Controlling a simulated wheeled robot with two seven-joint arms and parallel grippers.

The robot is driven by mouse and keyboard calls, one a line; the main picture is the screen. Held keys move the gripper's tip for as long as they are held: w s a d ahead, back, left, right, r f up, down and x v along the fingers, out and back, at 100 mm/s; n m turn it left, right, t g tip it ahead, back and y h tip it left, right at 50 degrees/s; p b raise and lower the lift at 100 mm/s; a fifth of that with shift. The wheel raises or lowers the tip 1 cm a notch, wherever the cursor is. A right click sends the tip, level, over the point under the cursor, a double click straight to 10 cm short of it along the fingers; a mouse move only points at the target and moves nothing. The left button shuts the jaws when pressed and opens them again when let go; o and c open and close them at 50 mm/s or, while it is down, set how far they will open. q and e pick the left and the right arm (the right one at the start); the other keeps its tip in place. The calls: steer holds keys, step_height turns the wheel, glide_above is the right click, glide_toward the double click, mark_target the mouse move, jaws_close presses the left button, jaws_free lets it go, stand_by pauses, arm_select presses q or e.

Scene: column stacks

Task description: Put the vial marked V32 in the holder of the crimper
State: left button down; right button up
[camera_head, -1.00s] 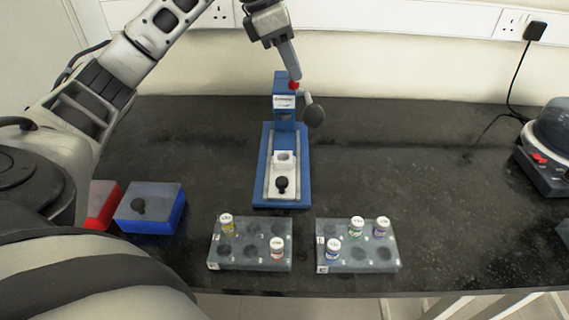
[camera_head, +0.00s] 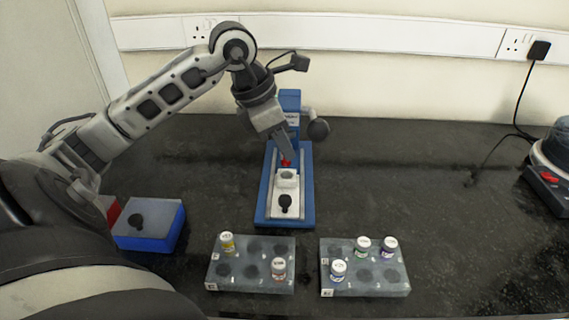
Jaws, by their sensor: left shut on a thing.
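The crimper is a blue press (camera_head: 266,208) with an upright column and a lever ending in a dark ball. Its white holder (camera_head: 287,183) on the base has a round socket at the back and a black knob in front. My left gripper (camera_head: 286,157) is shut on a small red-marked vial (camera_head: 287,163). It holds the vial just above and behind the socket, in front of the column. The fingers hide most of the vial, and its marking cannot be read. The socket looks empty. My right gripper is not in view.
Two grey racks, a left one (camera_head: 223,285) and a right one (camera_head: 390,289), hold several white-capped vials at the front. A blue box (camera_head: 150,243) with a black knob and a red box (camera_head: 111,208) stand left. A dark device (camera_head: 549,180) stands far right. The right middle is clear.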

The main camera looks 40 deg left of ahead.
mark_target(283, 165)
arm_select(q)
steer(key=shift+f, duration=2.15)
steer(key=shift+f+b, duration=0.15)
steer(key=shift+b, duration=0.2)
steer(key=c, duration=1.3)
jaws_free()
steer(key=shift+r+p, duration=0.3)
steer(key=shift+r, duration=0.05)
steer(key=v, duration=1.1)
steer(key=shift+s+a+r, duration=0.1)
steer(key=shift+r, duration=0.25)
